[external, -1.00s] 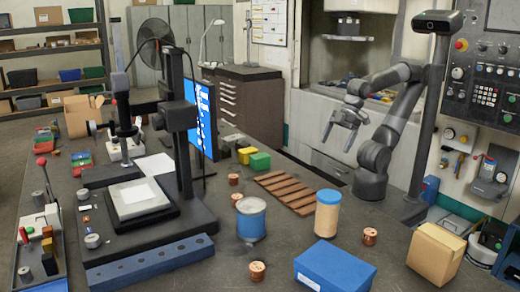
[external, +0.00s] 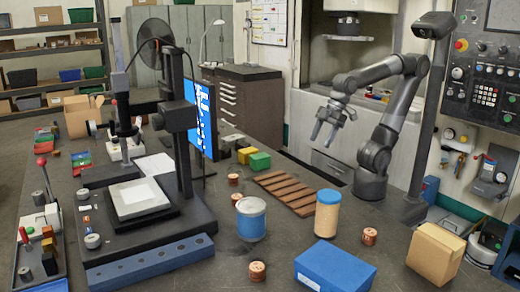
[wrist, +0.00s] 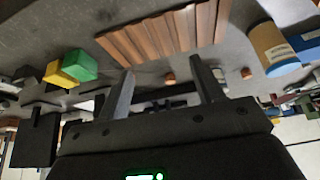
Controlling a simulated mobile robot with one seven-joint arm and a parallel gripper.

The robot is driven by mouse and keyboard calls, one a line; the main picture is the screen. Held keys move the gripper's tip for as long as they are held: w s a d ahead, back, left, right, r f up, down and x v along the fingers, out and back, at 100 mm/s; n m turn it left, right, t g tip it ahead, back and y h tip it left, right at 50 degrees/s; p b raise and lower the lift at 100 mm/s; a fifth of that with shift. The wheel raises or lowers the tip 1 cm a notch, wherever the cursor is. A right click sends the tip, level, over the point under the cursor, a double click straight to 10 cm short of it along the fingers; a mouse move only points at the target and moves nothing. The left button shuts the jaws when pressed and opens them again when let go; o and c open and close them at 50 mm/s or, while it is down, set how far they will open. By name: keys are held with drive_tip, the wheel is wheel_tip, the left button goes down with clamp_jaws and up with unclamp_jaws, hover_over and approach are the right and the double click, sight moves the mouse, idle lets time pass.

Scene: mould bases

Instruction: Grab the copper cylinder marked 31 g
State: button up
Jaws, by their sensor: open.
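Several small copper cylinders stand on the dark table in the external view. One (external: 257,271) is at the front, one (external: 369,236) is right of the cork-coloured jar, and two (external: 233,179) (external: 236,199) are left of the slatted wooden rack. Their markings are too small to read, so I cannot tell which is 31 g. My gripper (external: 322,134) is open and empty, above the table's far side behind the rack. In the wrist view its fingers (wrist: 162,66) are spread, with small copper pieces (wrist: 169,76) (wrist: 246,73) in the background.
The wooden rack (external: 287,191) lies mid-table. Near it stand a blue tin (external: 251,222), a blue-lidded jar (external: 327,218), a blue box (external: 335,270), a cardboard box (external: 436,253) and yellow and green blocks (external: 259,160). A dark press stand (external: 184,150) rises at left.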

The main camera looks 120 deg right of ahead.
drive_tip(key=w+d, duration=0.4)
drive_tip(key=w, duration=0.5)
drive_tip(key=m+g, duration=0.1)
drive_tip(key=m, duration=0.1)
approach(234, 176)
drive_tip(key=f, duration=0.1)
drive_tip(key=w+f, duration=0.1)
drive_tip(key=f, duration=0.1)
drive_tip(key=shift+w+a+f+h, duration=0.1)
drive_tip(key=shift+w+a+h, duration=0.2)
drive_tip(key=shift+h, duration=0.1)
drive_tip(key=shift+s+x, duration=0.15)
drive_tip(key=shift+x, duration=1.4)
drive_tip(key=shift+s+x, duration=0.1)
drive_tip(key=shift+x, duration=1.5)
drive_tip(key=shift+d+f, duration=0.1)
drive_tip(key=shift+d, duration=0.05)
drive_tip(key=c, duration=1.3)
